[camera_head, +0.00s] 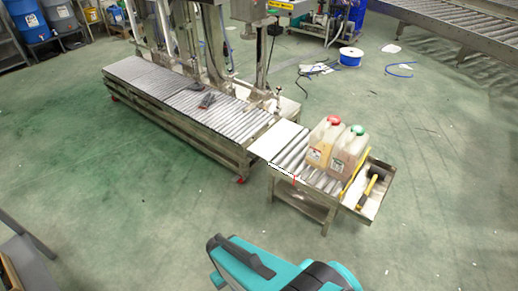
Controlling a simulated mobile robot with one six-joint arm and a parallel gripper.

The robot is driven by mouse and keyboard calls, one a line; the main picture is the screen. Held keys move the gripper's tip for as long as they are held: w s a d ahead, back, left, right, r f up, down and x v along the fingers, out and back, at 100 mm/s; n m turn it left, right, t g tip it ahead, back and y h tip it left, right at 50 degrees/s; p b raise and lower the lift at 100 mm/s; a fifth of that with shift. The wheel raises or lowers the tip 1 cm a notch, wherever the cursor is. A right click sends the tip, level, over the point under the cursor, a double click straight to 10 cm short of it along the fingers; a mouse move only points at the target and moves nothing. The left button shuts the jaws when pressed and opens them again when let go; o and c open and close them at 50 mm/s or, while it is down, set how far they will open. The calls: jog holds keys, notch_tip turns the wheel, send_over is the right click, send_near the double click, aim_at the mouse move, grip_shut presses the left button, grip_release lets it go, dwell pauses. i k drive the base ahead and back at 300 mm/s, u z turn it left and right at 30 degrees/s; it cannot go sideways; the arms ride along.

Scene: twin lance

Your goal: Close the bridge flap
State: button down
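A pale flat plate (279,141), which looks like the bridge flap, lies between the long roller conveyor (150,85) and the short roller table (318,180). It looks about level with the rollers; whether its far edge rests on the conveyor I cannot tell. A black-and-white strip with a red mark (294,180) runs along the near edge of the short table. My teal and dark grey arm shows at the bottom centre, well apart from the plate. Its dark end (240,256) may be my gripper; its fingers cannot be made out.
Two filled jugs, one red-capped (325,140) and one green-capped (348,152), stand on the short table. A mallet (372,187) lies in a tray at its right end. Filling lances (210,40) rise behind the conveyor. The green floor before the conveyor is mostly clear.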

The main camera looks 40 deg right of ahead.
aim_at(267, 147)
jog(key=i, duration=0.9)
